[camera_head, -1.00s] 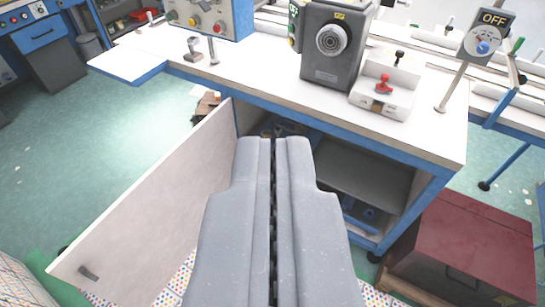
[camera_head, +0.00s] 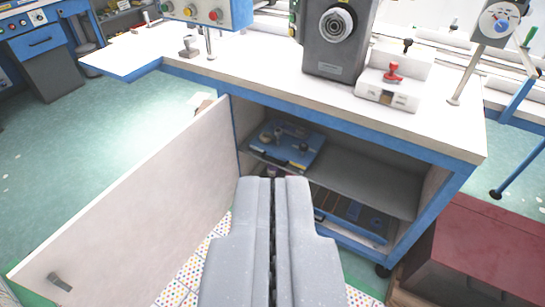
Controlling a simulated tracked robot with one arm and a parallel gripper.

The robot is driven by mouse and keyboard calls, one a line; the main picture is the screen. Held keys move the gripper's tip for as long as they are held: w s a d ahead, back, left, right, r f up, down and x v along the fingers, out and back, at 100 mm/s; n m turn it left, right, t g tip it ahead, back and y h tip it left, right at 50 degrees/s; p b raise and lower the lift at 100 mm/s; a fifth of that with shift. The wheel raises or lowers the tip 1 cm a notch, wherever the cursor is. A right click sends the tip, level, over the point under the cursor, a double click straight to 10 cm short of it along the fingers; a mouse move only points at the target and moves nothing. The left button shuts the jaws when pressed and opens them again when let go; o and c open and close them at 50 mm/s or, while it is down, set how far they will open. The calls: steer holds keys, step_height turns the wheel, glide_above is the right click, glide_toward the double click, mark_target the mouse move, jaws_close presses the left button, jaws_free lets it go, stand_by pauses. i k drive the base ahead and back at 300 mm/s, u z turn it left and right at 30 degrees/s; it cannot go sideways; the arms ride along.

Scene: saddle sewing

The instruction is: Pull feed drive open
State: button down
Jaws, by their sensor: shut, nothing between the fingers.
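My gripper (camera_head: 273,180) is shut and empty, with its two grey fingers side by side in front of the open cabinet under the workbench. The pale cabinet door (camera_head: 135,205) stands swung out to the left, with a small dark handle (camera_head: 60,282) near its lower outer corner. Inside, a blue panel-like unit (camera_head: 290,146) lies on the grey shelf (camera_head: 370,180). Another blue unit (camera_head: 350,212) sits below the shelf, partly hidden by my gripper. No part is labelled as the feed drive, so I cannot tell which it is.
The white workbench top (camera_head: 265,75) carries a dark grey machine (camera_head: 335,50) and a white block with a red knob (camera_head: 388,92). A dark red chest (camera_head: 485,250) stands right of the cabinet. Open green floor (camera_head: 105,130) lies left of the door.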

mark_target(288, 151)
steer(key=z, duration=0.05)
steer(key=k, duration=0.5)
steer(key=z, duration=0.3)
steer(key=i, duration=1.85)
steer(key=u, duration=0.55)
